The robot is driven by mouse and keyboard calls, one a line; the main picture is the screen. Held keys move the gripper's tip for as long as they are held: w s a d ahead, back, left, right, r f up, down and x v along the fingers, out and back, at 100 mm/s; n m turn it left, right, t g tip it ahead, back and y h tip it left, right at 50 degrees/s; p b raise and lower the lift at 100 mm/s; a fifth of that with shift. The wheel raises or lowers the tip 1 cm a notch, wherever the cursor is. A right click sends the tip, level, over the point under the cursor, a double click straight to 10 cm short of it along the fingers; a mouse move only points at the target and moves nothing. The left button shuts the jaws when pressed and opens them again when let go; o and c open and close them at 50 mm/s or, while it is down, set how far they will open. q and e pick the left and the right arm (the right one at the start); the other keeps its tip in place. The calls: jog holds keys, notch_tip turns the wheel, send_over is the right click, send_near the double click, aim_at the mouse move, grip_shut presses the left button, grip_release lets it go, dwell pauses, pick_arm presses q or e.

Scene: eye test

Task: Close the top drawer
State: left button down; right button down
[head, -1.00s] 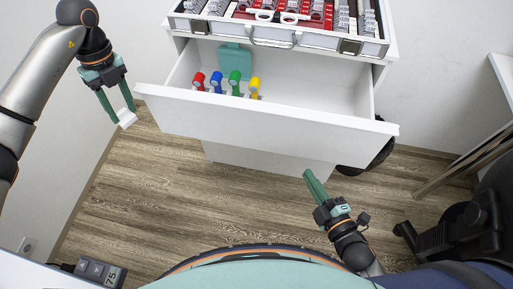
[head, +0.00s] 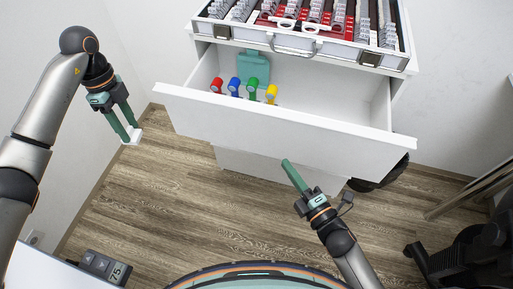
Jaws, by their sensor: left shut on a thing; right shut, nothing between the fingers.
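The top drawer (head: 290,128) of the white cabinet is pulled well out in the head view. Inside stand small items with red (head: 216,85), blue (head: 234,85), green (head: 253,86) and yellow (head: 271,93) tops, and a teal case (head: 254,67) at the back. My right gripper (head: 287,163) is shut and empty, its fingers pointing up toward the lower part of the drawer front; I cannot tell whether they touch it. My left gripper (head: 128,134) is shut on a small white thing (head: 133,138), left of the drawer and apart from it.
An open silver case (head: 300,48) with lens trays and red compartments lies on the cabinet top. A dark chair or stand (head: 455,245) is at the right. A grey device reading 75 (head: 104,266) is at lower left. Wooden floor (head: 180,200) is clear in front.

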aim_at(281, 141)
jog(key=shift+w+d, duration=0.15)
jog(key=shift+w, duration=1.2)
jog(key=shift+w+d, duration=0.1)
jog(key=shift+w, duration=1.2)
